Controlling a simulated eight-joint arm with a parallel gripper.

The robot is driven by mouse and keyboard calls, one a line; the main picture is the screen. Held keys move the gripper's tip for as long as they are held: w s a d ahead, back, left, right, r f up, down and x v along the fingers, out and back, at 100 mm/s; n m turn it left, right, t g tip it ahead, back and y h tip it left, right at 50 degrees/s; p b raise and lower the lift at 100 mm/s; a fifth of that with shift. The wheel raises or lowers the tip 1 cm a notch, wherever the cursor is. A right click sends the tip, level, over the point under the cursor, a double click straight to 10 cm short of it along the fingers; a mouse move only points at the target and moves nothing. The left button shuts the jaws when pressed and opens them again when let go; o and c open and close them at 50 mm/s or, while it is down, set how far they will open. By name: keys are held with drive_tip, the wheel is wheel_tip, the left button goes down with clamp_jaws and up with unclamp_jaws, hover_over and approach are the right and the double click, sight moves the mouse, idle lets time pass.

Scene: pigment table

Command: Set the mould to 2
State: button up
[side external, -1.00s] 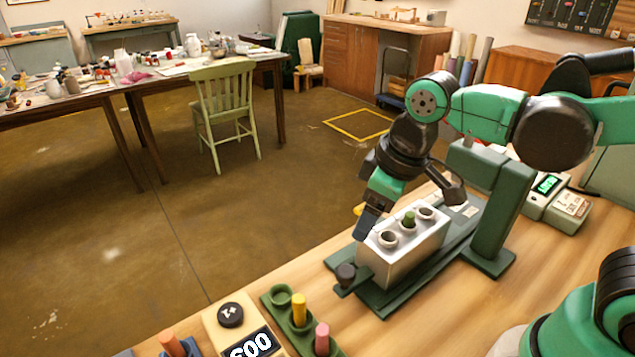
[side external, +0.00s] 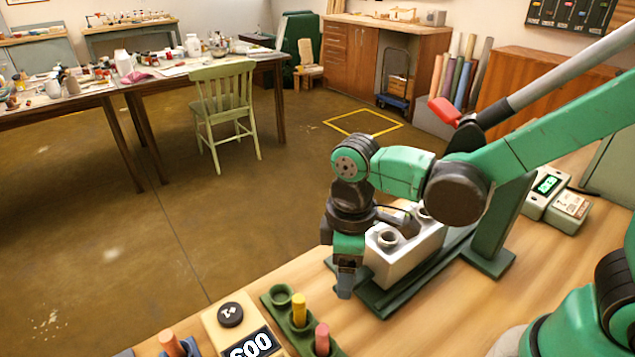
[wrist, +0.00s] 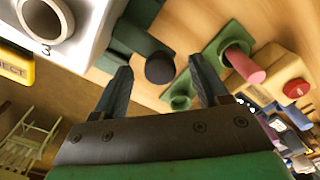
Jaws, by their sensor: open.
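The mould is a silver block (side external: 410,255) with round holes on top, on a green slide base (side external: 385,303). In the wrist view the mould (wrist: 88,28) is at upper left, with a hole marked 3. My gripper (side external: 345,290) points down at the mould's near left end. In the wrist view my gripper (wrist: 160,75) is open, and a black knob (wrist: 160,68) shows between and beyond its fingertips; I cannot tell whether they touch it. In the side view the gripper hides the knob, and my arm hides part of the mould's top.
A green rack (side external: 283,311) with a yellow peg (side external: 299,309) and a pink peg (side external: 322,339) stands in front. Beside it is a box with a black dial (side external: 230,314) and a 600 display (side external: 251,347). A green post (side external: 507,225) stands behind the mould.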

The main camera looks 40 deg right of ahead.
drive_tip(key=shift+c, duration=0.2)
clamp_jaws()
idle(1.3)
